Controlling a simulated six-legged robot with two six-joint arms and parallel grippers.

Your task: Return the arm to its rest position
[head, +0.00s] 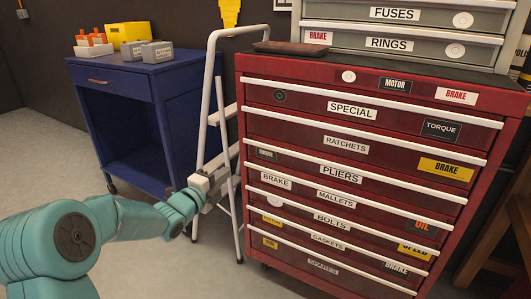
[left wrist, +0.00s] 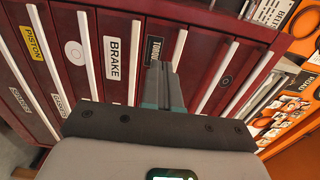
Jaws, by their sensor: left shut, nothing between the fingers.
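My left arm comes in from the left in the head view, teal and stretched toward the drawer cabinet. Its gripper (head: 205,186) is in front of the white step ladder, left of the red cabinet (head: 370,105). In the left wrist view the gripper fingers (left wrist: 162,80) are together with nothing between them, pointing at the cabinet's drawer fronts. I cannot tell whether the fingers touch the cabinet. All the labelled drawers that show look closed. My right gripper is in neither view.
A blue cart (head: 150,85) with a yellow case (head: 127,34) and grey boxes on top stands at the back left. A white step ladder (head: 213,80) leans between cart and cabinet. A grey drawer unit (head: 400,32) sits on the red cabinet. Floor (head: 35,160) is clear at left.

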